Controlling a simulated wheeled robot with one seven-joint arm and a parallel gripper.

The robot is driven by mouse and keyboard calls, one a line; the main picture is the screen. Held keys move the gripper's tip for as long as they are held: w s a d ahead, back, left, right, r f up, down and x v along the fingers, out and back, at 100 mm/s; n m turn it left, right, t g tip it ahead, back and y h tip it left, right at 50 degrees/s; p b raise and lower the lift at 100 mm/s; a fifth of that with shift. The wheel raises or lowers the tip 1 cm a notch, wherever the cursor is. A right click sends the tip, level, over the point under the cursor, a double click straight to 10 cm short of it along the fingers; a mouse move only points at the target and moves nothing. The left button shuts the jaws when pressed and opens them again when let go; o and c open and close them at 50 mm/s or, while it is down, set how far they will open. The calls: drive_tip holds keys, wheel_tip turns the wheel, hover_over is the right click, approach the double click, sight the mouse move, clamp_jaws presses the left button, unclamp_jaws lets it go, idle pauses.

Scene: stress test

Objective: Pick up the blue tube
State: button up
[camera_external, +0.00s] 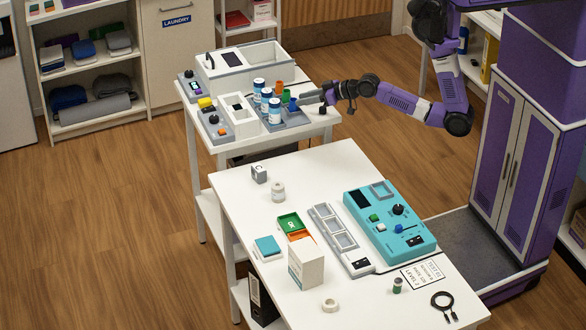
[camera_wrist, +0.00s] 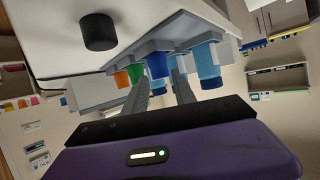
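The blue tube (camera_wrist: 158,66) shows in the wrist view, standing in a grey rack (camera_wrist: 180,28). In the external view it appears as a small dark blue piece (camera_external: 293,104) at the right side of the rack (camera_external: 297,118). A green tube (camera_wrist: 135,72) and an orange tube (camera_wrist: 122,78) stand beside it. A lighter blue cylinder (camera_wrist: 208,68) is on its other side. My gripper (camera_wrist: 160,76) points at the blue tube with a finger on either side. The fingers look apart, and I see no clear contact. In the external view my gripper (camera_external: 306,98) reaches in from the right.
A small black cylinder (camera_external: 322,108) stands near the right edge of the white table (camera_external: 316,124). A nearer table (camera_external: 330,160) holds a teal panel (camera_external: 390,222).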

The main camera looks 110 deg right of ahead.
sight(293, 106)
drive_tip(key=x, duration=0.3)
drive_tip(key=p+x, duration=0.1)
drive_tip(key=x, duration=0.2)
drive_tip(key=shift+w+d+r, duration=0.1)
drive_tip(key=shift+r, duration=0.1)
drive_tip(key=shift+w+d+f, duration=0.25)
drive_tip(key=shift+w+f, duration=0.05)
drive_tip(key=shift+w, duration=0.15)
clamp_jaws()
